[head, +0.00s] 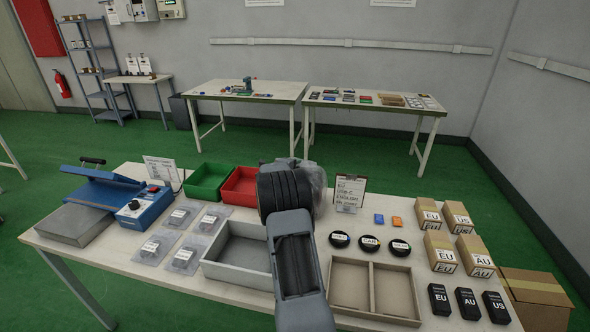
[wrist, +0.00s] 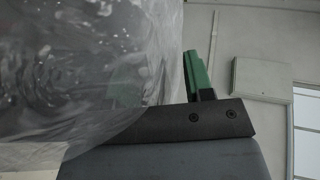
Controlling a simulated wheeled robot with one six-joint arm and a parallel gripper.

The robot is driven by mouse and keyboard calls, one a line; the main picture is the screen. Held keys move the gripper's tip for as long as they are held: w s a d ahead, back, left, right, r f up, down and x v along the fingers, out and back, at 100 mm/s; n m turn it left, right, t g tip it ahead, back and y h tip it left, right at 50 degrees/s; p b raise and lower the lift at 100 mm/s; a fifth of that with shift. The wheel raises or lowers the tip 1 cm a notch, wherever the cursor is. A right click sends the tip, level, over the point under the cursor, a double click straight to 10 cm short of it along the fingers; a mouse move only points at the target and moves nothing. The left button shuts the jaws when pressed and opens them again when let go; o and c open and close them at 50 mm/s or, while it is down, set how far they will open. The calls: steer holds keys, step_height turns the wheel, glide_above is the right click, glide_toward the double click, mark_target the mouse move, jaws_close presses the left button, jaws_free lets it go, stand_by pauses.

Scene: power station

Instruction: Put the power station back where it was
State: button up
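My arm reaches over the middle of the near table, and its wrist hides most of my gripper in the head view. A clear plastic bag (head: 319,184) shows just beyond the wrist, above the table. In the wrist view the bag (wrist: 90,70) fills the left side, close to the camera, with something indistinct inside. One green finger of my gripper (wrist: 193,78) shows at the bag's right edge; the other finger is hidden. The gripper appears shut on the bag. Several similar labelled clear bags (head: 184,260) lie flat on the table at the left.
A grey tray (head: 210,268) is under my arm, a two-part beige tray (head: 371,287) to its right. Green (head: 190,193) and red (head: 226,195) bins stand behind. A blue sealing machine (head: 146,207) is at left; cartons (head: 428,212), black boxes (head: 467,303) and a sign (head: 350,187) at right.

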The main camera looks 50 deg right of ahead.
steer(key=s+a+r+n+t+y, duration=0.1)
steer(key=a+r+n+t+y, duration=0.4)
steer(key=a, duration=0.7)
steer(key=a+r+n+t+y+b, duration=0.1)
steer(key=a+n+y, duration=0.2)
steer(key=a+n, duration=0.75)
steer(key=s+a+r+n+t+y, duration=0.1)
steer(key=a+r+n+t+y, duration=0.2)
steer(key=a, duration=1.1)
steer(key=s+a+f+n+g+y, duration=0.2)
steer(key=s+a+n+g+y, duration=0.2)
steer(key=s+a+n, duration=0.45)
steer(key=s+f+n+g, duration=0.2)
steer(key=s, duration=0.5)
steer(key=s+a+f+n+g, duration=0.1)
steer(key=s+f+n+g, duration=0.1)
steer(key=s, duration=0.5)
steer(key=shift+a+f+n+g+h, duration=0.25)
steer(key=shift+n+g+h, duration=0.05)
steer(key=shift+n+g, duration=0.35)
steer(key=shift+r, duration=0.1)
